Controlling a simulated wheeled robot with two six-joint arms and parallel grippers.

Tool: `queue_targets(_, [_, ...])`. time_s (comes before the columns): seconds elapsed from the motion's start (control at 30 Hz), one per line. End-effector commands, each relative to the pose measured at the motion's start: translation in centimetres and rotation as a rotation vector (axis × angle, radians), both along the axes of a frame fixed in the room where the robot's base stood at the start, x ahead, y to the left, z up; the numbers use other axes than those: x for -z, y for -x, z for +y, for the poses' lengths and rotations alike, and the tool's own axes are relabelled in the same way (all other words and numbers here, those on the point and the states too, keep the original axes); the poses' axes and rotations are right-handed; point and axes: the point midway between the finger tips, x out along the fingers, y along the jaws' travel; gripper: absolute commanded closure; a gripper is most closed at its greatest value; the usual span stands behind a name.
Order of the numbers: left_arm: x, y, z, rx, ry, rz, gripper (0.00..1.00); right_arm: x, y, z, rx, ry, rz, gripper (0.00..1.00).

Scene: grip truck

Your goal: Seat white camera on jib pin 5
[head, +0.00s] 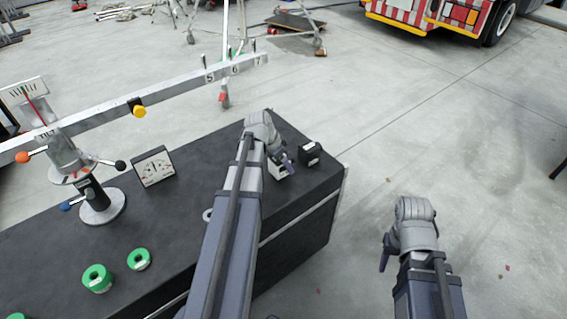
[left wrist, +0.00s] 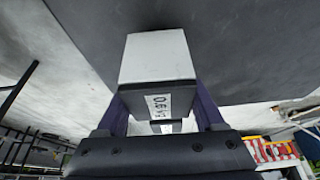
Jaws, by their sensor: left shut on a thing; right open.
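My left gripper (head: 284,163) is over the right end of the black case, shut on the white camera (head: 279,173). In the left wrist view the white camera (left wrist: 157,58) sits between the two fingers, with a dark face and a white label. In the head view the gripper and arm partly hide it; I cannot tell whether it touches the case top. Jib pin 5 (head: 204,63) stands bare on the jib beam (head: 175,93), above its "5" label. My right gripper (head: 385,254) is open and empty over the floor at right.
A black camera (head: 311,153) stands just right of the white one on the case (head: 165,215). A gauge (head: 154,167), the jib post base (head: 101,207) and green weights (head: 97,278) are also on it. A yellow knob (head: 138,108) sticks out from the beam.

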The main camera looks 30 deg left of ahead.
Motion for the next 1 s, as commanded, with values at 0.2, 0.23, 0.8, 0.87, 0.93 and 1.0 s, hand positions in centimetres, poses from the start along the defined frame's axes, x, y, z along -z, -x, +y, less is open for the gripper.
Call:
queue_targets(0.2, [-0.6,0.0,0.0,0.0,0.0,-0.001,0.6,-0.6,0.0,0.0,0.0,0.0,0.0,0.5])
queue_targets(0.23, [-0.7,0.0,0.0,0.0,0.0,-0.001,0.6,-0.7,0.0,0.0,0.0,0.0,0.0,0.5])
queue_targets(0.8, [-2.9,0.0,0.0,0.0,0.0,-0.001,0.6,-2.9,0.0,0.0,0.0,0.0,0.0,0.5])
queue_targets(0.87, [-3.1,0.0,0.0,0.0,0.0,-0.001,0.6,-3.1,0.0,0.0,0.0,0.0,0.0,0.5])
queue_targets(0.93, [-3.4,0.0,0.0,0.0,0.0,-0.001,0.6,-3.4,0.0,0.0,0.0,0.0,0.0,0.5])
queue_targets(1.0, [-3.7,0.0,0.0,0.0,0.0,-0.001,0.6,-3.7,0.0,0.0,0.0,0.0,0.0,0.5])
